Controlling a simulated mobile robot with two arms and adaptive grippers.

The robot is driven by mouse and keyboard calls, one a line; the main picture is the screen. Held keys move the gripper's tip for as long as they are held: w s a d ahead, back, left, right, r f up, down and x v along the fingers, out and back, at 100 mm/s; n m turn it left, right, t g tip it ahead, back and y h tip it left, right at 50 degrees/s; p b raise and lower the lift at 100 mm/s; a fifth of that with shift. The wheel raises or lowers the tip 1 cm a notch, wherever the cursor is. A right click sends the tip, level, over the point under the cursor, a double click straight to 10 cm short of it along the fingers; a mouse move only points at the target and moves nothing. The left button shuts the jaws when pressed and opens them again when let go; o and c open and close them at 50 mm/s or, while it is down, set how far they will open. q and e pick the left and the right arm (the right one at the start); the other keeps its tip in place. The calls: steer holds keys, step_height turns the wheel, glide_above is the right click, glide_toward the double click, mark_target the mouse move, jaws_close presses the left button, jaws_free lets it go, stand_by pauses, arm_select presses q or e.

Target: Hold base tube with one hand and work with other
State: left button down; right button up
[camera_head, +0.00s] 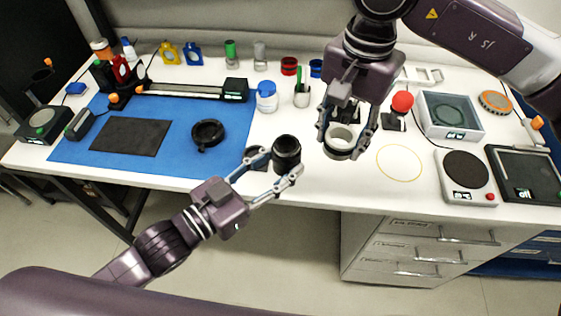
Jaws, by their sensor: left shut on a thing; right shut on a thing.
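The base tube looks to be the black cylindrical tube (287,158), upright near the table's front edge. My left gripper (272,172) reaches in from the lower left with its fingers around this tube and is shut on it. My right gripper (347,143) comes down from the upper right and is shut on a grey ring-shaped part (341,138) with a dark lower rim. This ring is to the right of the black tube and apart from it. The lower side of the tube is partly hidden by the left fingers.
A blue mat (180,168) bears a black pad (130,137) and a black ring with a handle (207,134). A red ball on a stand (402,102) is close to the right gripper. A scale (465,172) stands at the right. A thin yellow circle (399,163) marks bare tabletop.

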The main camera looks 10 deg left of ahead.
mark_target(287, 145)
steer(key=a+r+m, duration=0.1)
steer(key=a+r, duration=0.1)
steer(key=a, duration=0.1)
steer(key=a+r+m, duration=0.1)
steer(key=a+r, duration=0.1)
steer(key=a, duration=0.1)
steer(key=a+r+m, duration=0.1)
steer(key=a+r, duration=0.1)
steer(key=a, duration=0.1)
steer(key=shift+s+a+r+m, duration=0.2)
steer(key=shift+a+r+m, duration=0.1)
steer(key=shift+m, duration=0.1)
steer(key=shift+f, duration=0.1)
steer(key=shift+d+f, duration=0.1)
steer(key=shift+f, duration=1.85)
steer(key=shift+f, duration=0.1)
steer(key=shift+f, duration=0.8)
steer(key=shift+f, duration=0.55)
